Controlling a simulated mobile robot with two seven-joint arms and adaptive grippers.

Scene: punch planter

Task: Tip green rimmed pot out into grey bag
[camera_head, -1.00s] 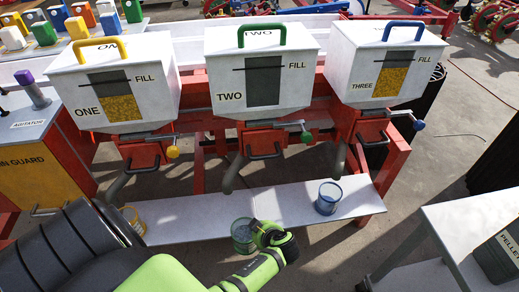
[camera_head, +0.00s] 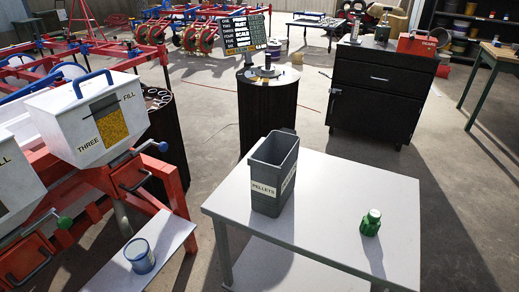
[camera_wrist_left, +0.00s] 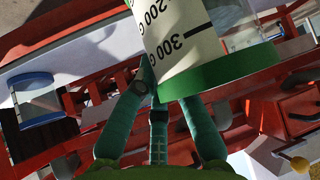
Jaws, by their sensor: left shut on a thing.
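The pot's contents are hidden. In the head view, the grey bag (camera_head: 273,178), labelled PELLETS, stands upright and open-topped on a white table (camera_head: 330,225). Neither gripper nor the green-rimmed pot shows in the head view.
A blue-rimmed pot (camera_head: 140,256) stands on the white shelf below hopper three (camera_head: 90,118). A small green bottle (camera_head: 371,222) stands right of the bag on the table. Bare floor lies right of the table.

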